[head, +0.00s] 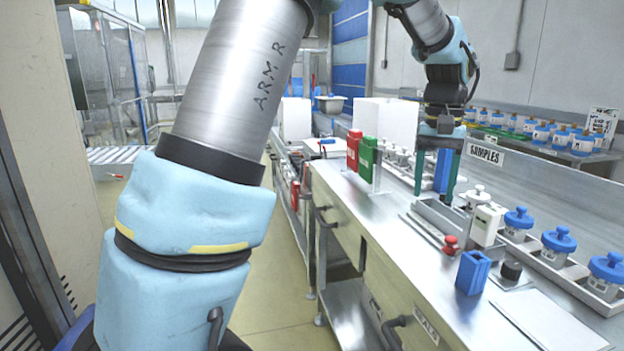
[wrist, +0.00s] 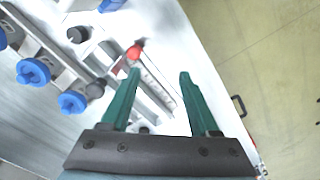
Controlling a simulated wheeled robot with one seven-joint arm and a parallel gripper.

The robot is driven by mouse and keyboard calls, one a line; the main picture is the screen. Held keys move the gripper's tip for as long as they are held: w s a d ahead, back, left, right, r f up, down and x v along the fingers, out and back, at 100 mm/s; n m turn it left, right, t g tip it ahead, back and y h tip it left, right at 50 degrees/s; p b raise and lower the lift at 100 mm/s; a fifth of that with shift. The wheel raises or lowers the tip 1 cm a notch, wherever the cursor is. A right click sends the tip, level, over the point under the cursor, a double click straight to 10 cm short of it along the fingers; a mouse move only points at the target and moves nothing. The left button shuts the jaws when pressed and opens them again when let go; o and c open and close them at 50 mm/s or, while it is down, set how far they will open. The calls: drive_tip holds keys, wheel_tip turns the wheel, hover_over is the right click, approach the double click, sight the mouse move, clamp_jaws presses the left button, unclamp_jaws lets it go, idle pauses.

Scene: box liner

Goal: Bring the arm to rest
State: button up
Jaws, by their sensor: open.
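My gripper (head: 433,196) hangs from my arm above the back part of the steel bench (head: 400,262), pointing down. Its two green fingers are spread apart, and in the wrist view my gripper (wrist: 160,73) has nothing between its fingertips. Below the fingers in the wrist view is a metal fixture with a long slotted strip (wrist: 158,85) and a red knob (wrist: 134,52). The red knob also shows in the head view (head: 450,243), to the right of and nearer than the gripper. A blue piece shows between the fingers in the head view; I cannot tell its depth.
A blue holder (head: 472,272) and several blue-lidded jars (head: 557,244) stand to the right. A "SAMPLES" sign (head: 485,153) is behind. The floor (wrist: 262,75) beside the bench is clear.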

drive_tip(key=w+a+f+n, duration=0.1)
drive_tip(key=a+f, duration=0.2)
drive_tip(key=a, duration=0.6)
drive_tip(key=w+a+f+n, duration=0.1)
drive_tip(key=w+a+f, duration=0.15)
drive_tip(key=a, duration=0.75)
drive_tip(key=s+a+f+n, duration=0.1)
drive_tip(key=s+a+f, duration=0.1)
drive_tip(key=a, duration=0.3)
drive_tip(key=s+a+f+n+t, duration=0.1)
drive_tip(key=s+a+f, duration=0.1)
drive_tip(key=a, duration=0.3)
drive_tip(key=s+a+f+n, duration=0.1)
drive_tip(key=s+a+f, duration=0.1)
drive_tip(key=s+a, duration=0.2)
drive_tip(key=shift+s+a+f, duration=0.25)
drive_tip(key=shift+s+a, duration=0.05)
drive_tip(key=shift+a, duration=0.5)
drive_tip(key=shift+c, duration=0.4)
